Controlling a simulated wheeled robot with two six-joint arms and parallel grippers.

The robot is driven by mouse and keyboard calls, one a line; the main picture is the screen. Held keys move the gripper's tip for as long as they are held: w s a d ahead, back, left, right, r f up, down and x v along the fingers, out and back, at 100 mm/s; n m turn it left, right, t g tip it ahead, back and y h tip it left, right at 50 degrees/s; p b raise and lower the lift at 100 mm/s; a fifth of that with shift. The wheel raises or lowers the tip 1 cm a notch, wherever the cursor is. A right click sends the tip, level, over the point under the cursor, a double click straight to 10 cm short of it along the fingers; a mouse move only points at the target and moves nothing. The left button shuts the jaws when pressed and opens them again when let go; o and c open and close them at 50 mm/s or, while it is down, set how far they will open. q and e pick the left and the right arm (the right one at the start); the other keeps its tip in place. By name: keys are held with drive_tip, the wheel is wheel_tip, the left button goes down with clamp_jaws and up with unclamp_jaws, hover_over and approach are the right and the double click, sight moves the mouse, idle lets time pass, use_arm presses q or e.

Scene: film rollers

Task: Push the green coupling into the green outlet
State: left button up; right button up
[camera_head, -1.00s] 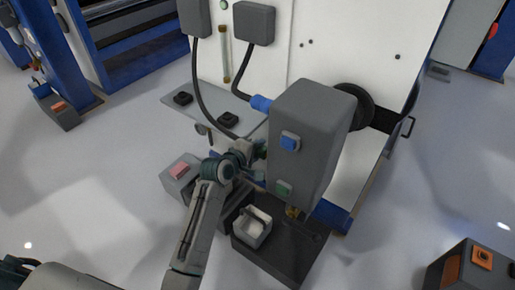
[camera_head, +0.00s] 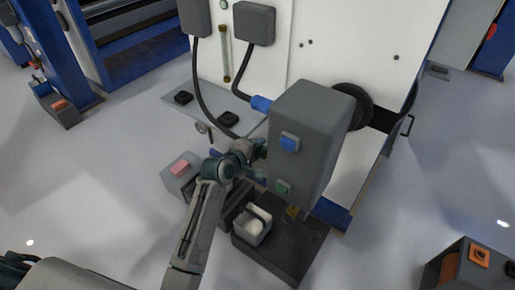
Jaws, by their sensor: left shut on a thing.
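My left gripper (camera_head: 254,152) is at the left side of the grey box-shaped unit (camera_head: 312,120), close against it. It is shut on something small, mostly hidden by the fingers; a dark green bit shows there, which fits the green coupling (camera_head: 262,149). The green outlet is not clearly visible; the gripper and the unit's side hide that spot. I cannot tell whether the coupling is touching or inside the outlet. My right gripper is not in view.

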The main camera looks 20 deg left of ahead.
use_arm(q)
drive_tip(key=shift+s+d+p, duration=0.2)
drive_tip(key=shift+d+p, duration=0.4)
drive_tip(key=shift+d, duration=0.05)
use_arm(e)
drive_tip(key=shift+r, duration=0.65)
use_arm(q)
drive_tip(key=o, duration=1.1)
drive_tip(key=shift+o, duration=0.2)
